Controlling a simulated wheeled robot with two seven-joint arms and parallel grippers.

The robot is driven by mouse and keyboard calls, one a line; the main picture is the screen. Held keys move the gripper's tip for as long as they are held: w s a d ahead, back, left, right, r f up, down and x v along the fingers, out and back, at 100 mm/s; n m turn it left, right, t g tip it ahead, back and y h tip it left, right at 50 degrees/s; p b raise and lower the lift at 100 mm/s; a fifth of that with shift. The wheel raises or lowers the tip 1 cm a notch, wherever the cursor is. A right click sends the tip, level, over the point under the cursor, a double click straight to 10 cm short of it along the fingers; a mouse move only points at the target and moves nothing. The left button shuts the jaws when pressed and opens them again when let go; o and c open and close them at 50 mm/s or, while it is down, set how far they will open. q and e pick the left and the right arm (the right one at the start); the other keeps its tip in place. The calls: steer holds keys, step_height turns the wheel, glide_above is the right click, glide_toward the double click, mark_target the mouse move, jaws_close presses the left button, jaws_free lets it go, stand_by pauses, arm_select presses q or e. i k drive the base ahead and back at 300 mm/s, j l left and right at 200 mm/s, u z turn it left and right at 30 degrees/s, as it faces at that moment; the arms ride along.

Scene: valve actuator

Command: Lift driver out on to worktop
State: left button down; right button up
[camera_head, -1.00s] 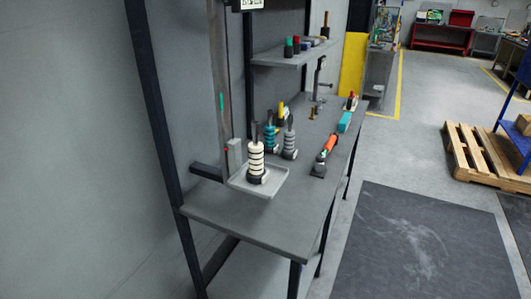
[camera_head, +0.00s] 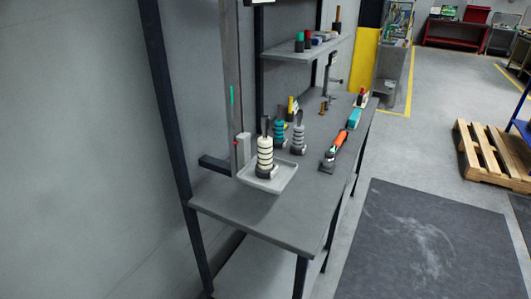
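The grey worktop (camera_head: 262,215) runs away from me along the wall. A slim orange-handled tool (camera_head: 341,138), which looks like the driver, is near its right edge, with its near end at a small dark block (camera_head: 327,165). I cannot tell whether it lies on the block or sits in it. Another upright tool with a yellow part (camera_head: 292,106) stands farther back, partly hidden by the stacked parts. Neither of my grippers is in view.
A cream ribbed stack (camera_head: 265,155) stands on a shallow grey tray (camera_head: 282,183) by a column. Teal (camera_head: 279,132) and grey (camera_head: 298,140) stacks stand behind. A teal block (camera_head: 354,118) lies farther along. A shelf (camera_head: 305,52) overhangs the back. The worktop's near end is clear.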

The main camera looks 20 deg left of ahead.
mark_target(264, 168)
steer(key=u, duration=0.45)
steer(key=i+l+u, duration=0.1)
steer(key=u, duration=0.3)
steer(key=l+u, duration=0.2)
steer(key=u, duration=0.25)
steer(key=i+l+u, duration=0.2)
steer(key=l+u, duration=0.15)
steer(key=l, duration=0.5)
steer(key=l+u, duration=0.35)
steer(key=l, duration=0.5)
steer(key=l+u, duration=0.35)
steer(key=l, duration=0.55)
